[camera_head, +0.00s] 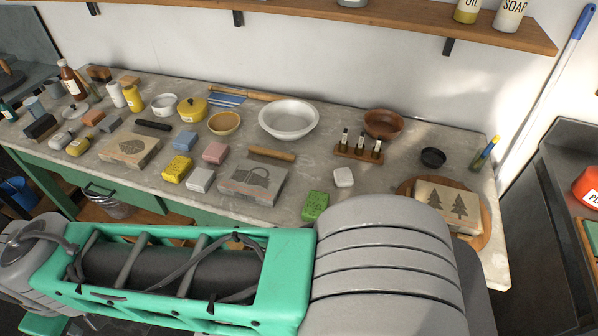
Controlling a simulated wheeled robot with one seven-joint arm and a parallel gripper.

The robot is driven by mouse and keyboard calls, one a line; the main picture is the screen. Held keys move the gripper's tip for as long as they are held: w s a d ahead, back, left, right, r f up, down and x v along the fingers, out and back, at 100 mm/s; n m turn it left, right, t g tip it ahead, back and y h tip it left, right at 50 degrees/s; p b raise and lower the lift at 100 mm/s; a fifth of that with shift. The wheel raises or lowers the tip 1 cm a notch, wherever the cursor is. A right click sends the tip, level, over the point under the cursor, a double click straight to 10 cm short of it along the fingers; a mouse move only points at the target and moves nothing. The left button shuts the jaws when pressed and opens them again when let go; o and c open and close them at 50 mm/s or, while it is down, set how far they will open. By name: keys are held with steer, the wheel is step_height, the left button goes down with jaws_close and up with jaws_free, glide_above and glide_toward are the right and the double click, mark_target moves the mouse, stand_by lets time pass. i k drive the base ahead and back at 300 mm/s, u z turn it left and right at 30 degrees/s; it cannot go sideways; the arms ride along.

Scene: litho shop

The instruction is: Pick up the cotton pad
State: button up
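A small white, rounded, square-looking pad (343,177) lies on the grey worktop (325,205) right of the middle; it looks like the cotton pad. It lies flat and apart from its neighbours, with a green speckled sponge (315,205) to its front left. A small wooden rack with several dark bottles (359,147) stands just behind it. My arm crosses the foreground in front of the worktop. My gripper is not in view, so I cannot see whether it holds anything.
A stone with a tree print (447,205) lies on a round board at right. Left of the pad are a printed stone (252,182), a white bowl (289,119) and several sponges. A shelf (330,18) overhangs the back. Bare worktop surrounds the pad.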

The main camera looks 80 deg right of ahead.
mark_target(343, 177)
steer(key=u, duration=0.1)
steer(key=k, duration=0.5)
steer(key=z, duration=0.85)
steer(key=i, duration=0.5)
